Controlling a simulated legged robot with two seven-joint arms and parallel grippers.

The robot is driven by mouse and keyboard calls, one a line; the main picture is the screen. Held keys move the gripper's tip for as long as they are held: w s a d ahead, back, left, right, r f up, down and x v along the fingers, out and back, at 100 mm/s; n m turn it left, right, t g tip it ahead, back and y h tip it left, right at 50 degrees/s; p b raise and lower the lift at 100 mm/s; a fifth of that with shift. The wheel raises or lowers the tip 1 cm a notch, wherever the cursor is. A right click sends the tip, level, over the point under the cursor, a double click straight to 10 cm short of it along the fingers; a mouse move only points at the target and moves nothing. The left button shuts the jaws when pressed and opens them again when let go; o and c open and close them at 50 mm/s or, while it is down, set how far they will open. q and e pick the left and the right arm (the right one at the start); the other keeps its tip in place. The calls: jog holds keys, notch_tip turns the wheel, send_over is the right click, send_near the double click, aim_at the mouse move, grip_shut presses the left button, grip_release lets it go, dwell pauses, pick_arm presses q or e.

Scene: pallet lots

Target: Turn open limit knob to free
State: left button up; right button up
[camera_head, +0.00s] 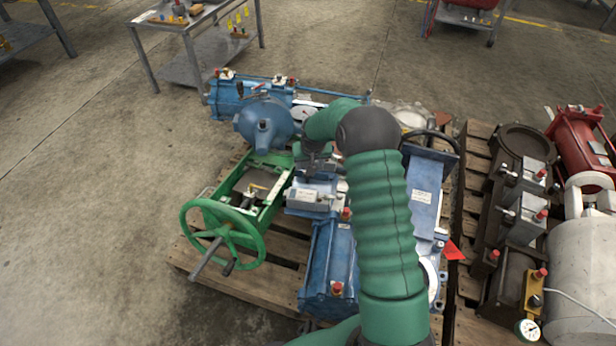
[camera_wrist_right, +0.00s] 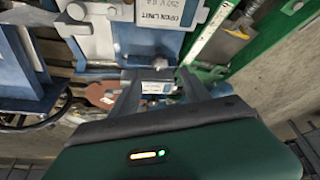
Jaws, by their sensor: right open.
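A grey switch box (camera_wrist_right: 165,14), whose printed label seems to read open limit, shows at the top of the right wrist view. Below it are a small white tag and a small pale knob-like part (camera_wrist_right: 158,87); I cannot read its setting. My right gripper (camera_wrist_right: 160,92) is open, with its fingers on either side of that part; contact cannot be told. In the head view the grey box (camera_head: 312,195) sits on the blue actuator beside the green frame. My right gripper (camera_head: 314,160) is just above it, partly hidden by my green arm. My left gripper is not in view.
A green handwheel (camera_head: 222,234) stands left of the box on a wooden pallet (camera_head: 190,262). A blue dome (camera_head: 264,122) is behind. A second pallet with brown and red units (camera_head: 512,210) is at right.

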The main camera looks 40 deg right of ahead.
jog(key=b+x, duration=0.4)
jog(key=x, duration=0.5)
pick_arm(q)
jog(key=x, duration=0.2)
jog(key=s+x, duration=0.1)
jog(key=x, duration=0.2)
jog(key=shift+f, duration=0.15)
pick_arm(e)
jog(key=shift+w, duration=0.1)
jog(key=shift+c, duration=0.4)
